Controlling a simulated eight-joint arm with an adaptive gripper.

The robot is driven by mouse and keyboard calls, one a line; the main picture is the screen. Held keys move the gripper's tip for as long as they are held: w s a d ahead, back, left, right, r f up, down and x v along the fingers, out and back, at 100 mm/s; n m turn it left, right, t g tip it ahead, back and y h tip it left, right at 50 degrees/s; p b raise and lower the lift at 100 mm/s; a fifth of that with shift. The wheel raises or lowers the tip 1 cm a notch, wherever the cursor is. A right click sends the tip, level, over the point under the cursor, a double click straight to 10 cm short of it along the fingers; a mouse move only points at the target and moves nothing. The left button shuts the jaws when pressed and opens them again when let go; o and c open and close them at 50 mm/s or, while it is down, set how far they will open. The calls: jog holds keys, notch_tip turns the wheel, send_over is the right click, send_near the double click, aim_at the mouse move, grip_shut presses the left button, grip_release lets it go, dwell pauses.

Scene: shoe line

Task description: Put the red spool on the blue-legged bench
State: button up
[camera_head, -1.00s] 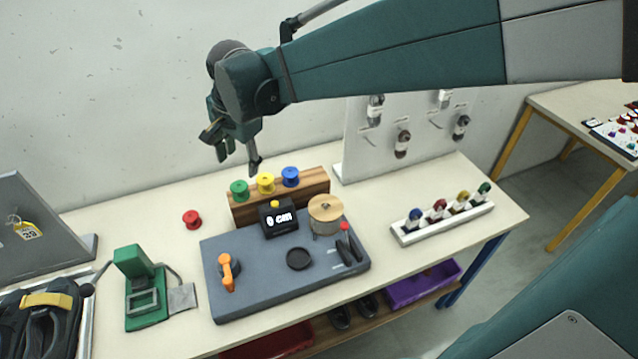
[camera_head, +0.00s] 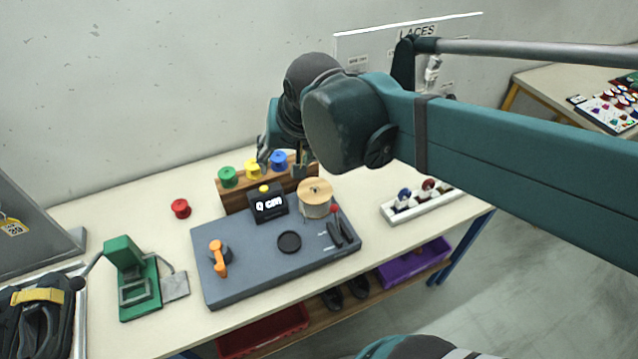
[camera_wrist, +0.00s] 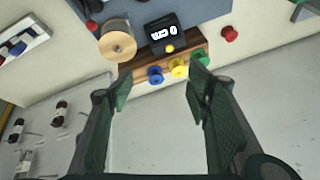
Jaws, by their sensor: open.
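The red spool (camera_head: 181,208) stands on the light top of the blue-legged bench (camera_head: 110,205), left of the wooden spool rack. It also shows in the wrist view (camera_wrist: 229,34), at the upper right. The bench's blue leg (camera_head: 452,262) shows at its right end. My gripper (camera_head: 283,160) is open and empty, near the blue spool (camera_head: 279,160) at the rack's right end in the head view. In the wrist view its two fingers (camera_wrist: 160,93) are spread wide, with the red spool beyond them and off to the right.
The wooden rack (camera_head: 236,195) holds green, yellow and blue spools. A grey board (camera_head: 235,285) with a display and a wooden reel (camera_head: 315,197) fills the bench middle. A green press (camera_head: 124,255) stands left. A yellow-legged table (camera_head: 550,95) stands at back right.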

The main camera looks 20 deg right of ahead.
jog(key=s+d+f+n+t, duration=0.1)
jog(key=s+d+n, duration=0.3)
jog(key=s, duration=0.4)
jog(key=shift+s+d+f+t, duration=0.25)
jog(key=shift+d+f+t, duration=0.05)
jog(key=shift+f, duration=0.5)
